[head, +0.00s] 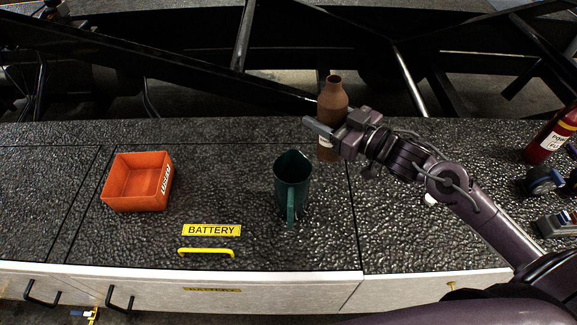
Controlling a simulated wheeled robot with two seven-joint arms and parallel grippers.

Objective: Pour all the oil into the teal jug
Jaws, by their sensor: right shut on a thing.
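A teal jug (292,178) stands upright on the dark textured deck near the middle of the head view, its handle towards me. A brown bottle (333,98) is upright just behind and to the right of the jug. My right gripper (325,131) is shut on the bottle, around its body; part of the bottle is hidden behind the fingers. I cannot tell whether the bottle's base touches the deck. The inside of the jug looks dark, and any oil is not visible. My left gripper is not in view.
An orange box (137,190) stands open at the left. A red canister (552,137) is at the far right. Dark metal beams run behind the deck. The deck between box and jug is clear.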

